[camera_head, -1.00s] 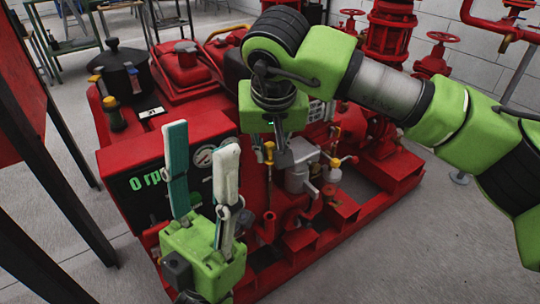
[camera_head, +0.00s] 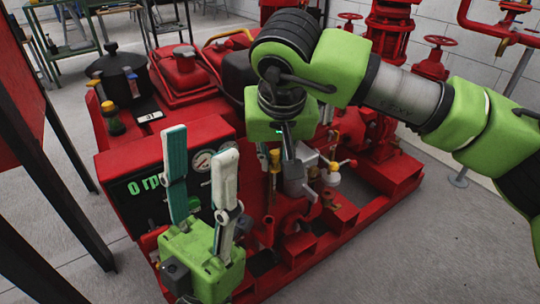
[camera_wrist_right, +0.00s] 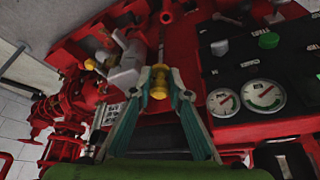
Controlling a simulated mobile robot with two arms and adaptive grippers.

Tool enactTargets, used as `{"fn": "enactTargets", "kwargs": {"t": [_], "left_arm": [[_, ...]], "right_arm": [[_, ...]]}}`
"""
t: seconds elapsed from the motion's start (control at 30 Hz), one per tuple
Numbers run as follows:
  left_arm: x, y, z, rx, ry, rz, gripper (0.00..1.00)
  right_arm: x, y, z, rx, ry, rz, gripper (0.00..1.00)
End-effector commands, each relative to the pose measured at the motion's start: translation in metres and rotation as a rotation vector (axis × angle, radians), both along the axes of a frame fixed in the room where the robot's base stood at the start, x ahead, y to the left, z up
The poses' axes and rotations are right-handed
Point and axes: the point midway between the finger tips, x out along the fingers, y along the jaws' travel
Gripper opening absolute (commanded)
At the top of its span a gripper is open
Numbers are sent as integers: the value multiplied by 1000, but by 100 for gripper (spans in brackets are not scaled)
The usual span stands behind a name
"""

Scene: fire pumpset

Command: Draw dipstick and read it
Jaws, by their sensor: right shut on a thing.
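The yellow dipstick handle (camera_wrist_right: 159,82) is between the fingertips of my right gripper (camera_wrist_right: 160,84) in the right wrist view, and a thin dark rod shows beyond it. In the head view the right gripper (camera_head: 287,143) points down over the engine side of the red pumpset (camera_head: 185,134), and the handle is mostly hidden there. I cannot tell how far the dipstick is out of its tube, and no level mark is readable. My left gripper (camera_head: 201,145) is open and empty, fingers up, in front of the control panel.
The control panel has round gauges (camera_wrist_right: 246,97) and a green display (camera_head: 146,185). A black pot-like part (camera_head: 118,75) stands on the pumpset. Red pipes and valve wheels (camera_head: 433,62) are behind.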

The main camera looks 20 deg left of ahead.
Motion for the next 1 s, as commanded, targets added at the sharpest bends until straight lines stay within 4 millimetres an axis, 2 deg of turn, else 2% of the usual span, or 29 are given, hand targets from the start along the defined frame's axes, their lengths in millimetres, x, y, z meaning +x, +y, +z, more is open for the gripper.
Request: {"fn": "enactTargets", "kwargs": {"t": [0.7, 1.0], "left_arm": [[0, 0, -7, 0, -3, 1, 40], [0, 0, -7, 0, -3, 1, 40]], "right_arm": [[-33, -43, 14, 0, -1, 0, 5], [-36, -46, 15, -1, 0, 0, 5]]}}
